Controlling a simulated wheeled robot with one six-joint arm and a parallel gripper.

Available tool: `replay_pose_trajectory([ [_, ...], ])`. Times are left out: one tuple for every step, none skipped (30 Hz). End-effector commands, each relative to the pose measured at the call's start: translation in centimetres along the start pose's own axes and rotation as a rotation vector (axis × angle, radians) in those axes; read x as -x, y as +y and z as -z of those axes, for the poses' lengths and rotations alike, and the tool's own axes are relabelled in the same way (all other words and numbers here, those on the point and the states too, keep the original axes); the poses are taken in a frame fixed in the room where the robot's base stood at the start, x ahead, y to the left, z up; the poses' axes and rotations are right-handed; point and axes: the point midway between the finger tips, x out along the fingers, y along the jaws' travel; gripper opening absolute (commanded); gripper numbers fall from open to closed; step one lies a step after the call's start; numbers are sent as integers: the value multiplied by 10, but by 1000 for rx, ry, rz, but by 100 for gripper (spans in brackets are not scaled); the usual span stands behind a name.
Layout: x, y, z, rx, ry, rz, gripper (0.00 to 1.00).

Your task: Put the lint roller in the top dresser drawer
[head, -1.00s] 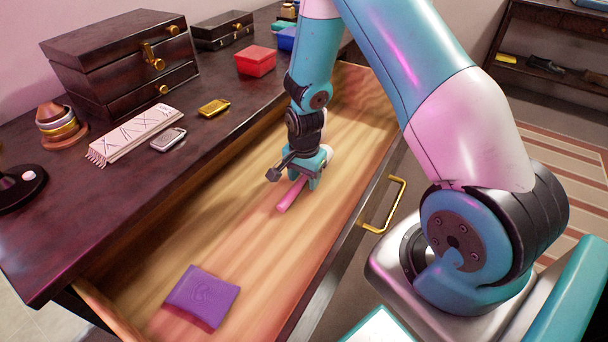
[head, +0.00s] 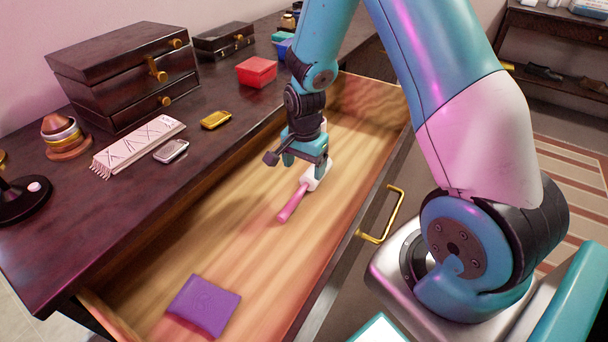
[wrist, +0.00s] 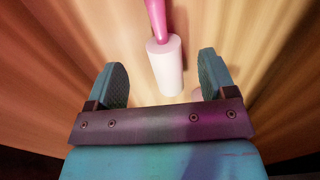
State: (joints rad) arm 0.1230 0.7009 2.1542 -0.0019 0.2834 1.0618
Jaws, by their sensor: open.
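The lint roller (head: 294,199) has a pink handle and a white roll. It lies on the wooden floor of the open top dresser drawer (head: 240,235), its handle pointing toward the lower left in the head view. In the wrist view the lint roller (wrist: 165,66) lies ahead of and between the fingers, with clear gaps to both. My gripper (head: 306,168) is open and empty, just above the roll inside the drawer. The wrist view shows both gripper fingers (wrist: 160,85) spread apart.
A purple pouch (head: 203,305) lies at the drawer's near end. On the dresser top stand a dark jewelry box (head: 125,75), a red box (head: 257,71), a fringed cloth (head: 138,147) and small gold and silver items. A brass handle (head: 381,215) is on the drawer front.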

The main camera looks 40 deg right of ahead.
Motion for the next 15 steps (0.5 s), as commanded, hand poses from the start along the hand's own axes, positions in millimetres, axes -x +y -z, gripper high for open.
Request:
replay_pose_trajectory([
  [13, 0, 0, 0, 1, 2, 77],
  [19, -1, 0, 0, 2, 3, 77],
  [25, 0, 0, 0, 1, 2, 77],
  [29, 0, 0, 0, 1, 2, 77],
  [32, 0, 0, 0, 1, 2, 77],
  [36, 0, 0, 0, 0, 1, 77],
  [39, 0, 0, 0, 0, 0, 77],
  [41, 0, 0, 2, 0, 1, 77],
  [45, -1, -2, 12, -1, 4, 77],
  [49, -2, -5, 29, -4, 8, 77],
  [55, -2, -10, 56, -8, 15, 77],
  [66, -4, -19, 111, -18, 28, 77],
  [76, -5, -29, 167, -26, 42, 77],
  [87, -6, -40, 238, -36, 58, 77],
  [104, -5, -59, 349, -51, 85, 77],
])
